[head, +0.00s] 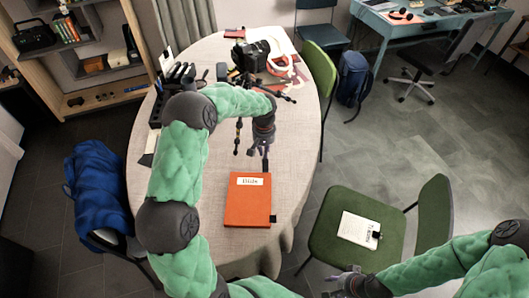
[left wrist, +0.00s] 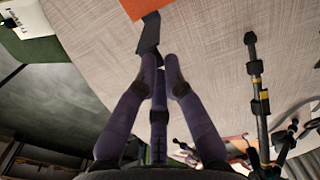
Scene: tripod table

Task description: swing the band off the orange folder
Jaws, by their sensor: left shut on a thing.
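The orange folder (head: 248,205) lies on the table with a white label facing up. Its orange edge (left wrist: 145,6) shows at the top of the left wrist view. A dark band (left wrist: 148,34) runs from that edge to my left gripper. My left gripper (left wrist: 160,72) is shut on the band, and its fingers hide the held part. In the head view my left gripper (head: 258,152) is just beyond the folder's far edge, low over the table. A small black piece shows at the folder's right edge. My right gripper (head: 338,280) is at the bottom; its finger opening is unclear.
The oval table (head: 301,130) is bare to the right of the folder. A camera (head: 250,55) and tripod parts lie beyond my left gripper. A black rack (head: 176,75) stands at the far left. A green chair (head: 335,215) with a white booklet is at the right.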

